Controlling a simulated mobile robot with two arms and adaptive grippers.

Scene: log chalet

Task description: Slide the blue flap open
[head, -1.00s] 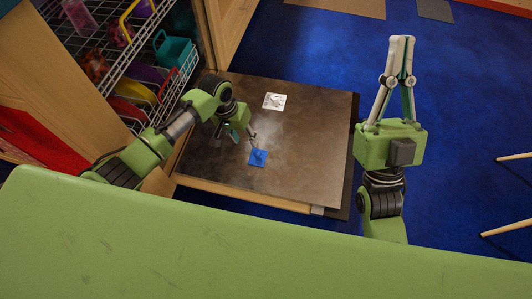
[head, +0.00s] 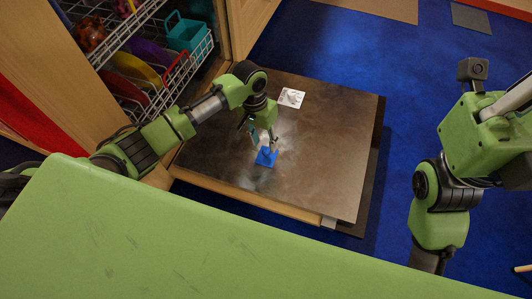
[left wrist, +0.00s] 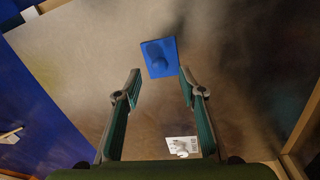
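The blue flap (head: 266,157) is a small blue square with a raised knob, on the dark brown board (head: 330,160). It also shows in the left wrist view (left wrist: 170,68), just beyond my fingertips. My left gripper (head: 263,142) points down at the flap and covers part of it in the head view. In the left wrist view my left gripper (left wrist: 160,80) is open, with nothing between its fingers. Whether it touches the knob cannot be told. My right gripper (head: 508,103) is at the right edge, away from the board, its fingertips out of frame.
The blue carpet (head: 420,90) is open to the right.

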